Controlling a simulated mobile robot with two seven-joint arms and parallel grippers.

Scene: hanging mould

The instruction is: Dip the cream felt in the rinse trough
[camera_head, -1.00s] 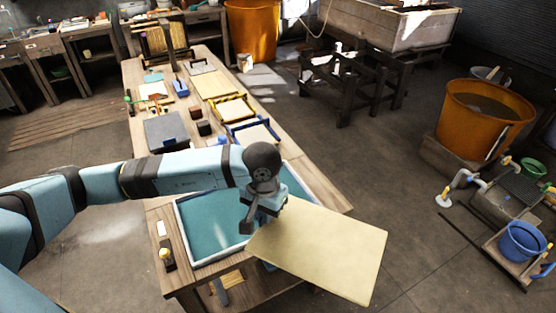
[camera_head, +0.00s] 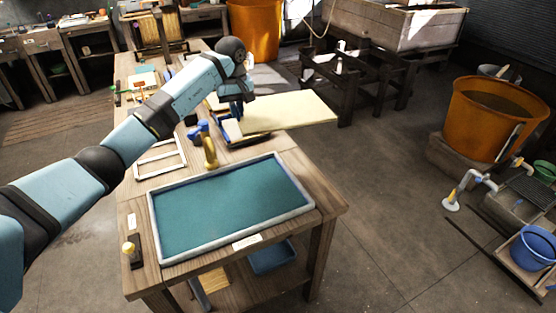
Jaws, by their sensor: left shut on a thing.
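The cream felt (camera_head: 290,111) is a flat pale sheet, held out to the right above the table's far part. My left gripper (camera_head: 238,107) is shut on its left part; the fingertips are partly hidden. A shallow tray (camera_head: 304,184) with a pale rim and teal inside lies on the near end of the table, apart from the felt. A large wooden trough (camera_head: 375,22) stands on a dark stand at the back right. I cannot tell which of these two is the rinse trough. My right gripper is not in view.
A blue-edged frame (camera_head: 262,138) lies partly under the felt's outline. A blue and yellow tool (camera_head: 209,152) and a white frame (camera_head: 158,157) are beside the tray. An orange tub (camera_head: 490,110) and a blue bucket (camera_head: 535,248) stand on the right.

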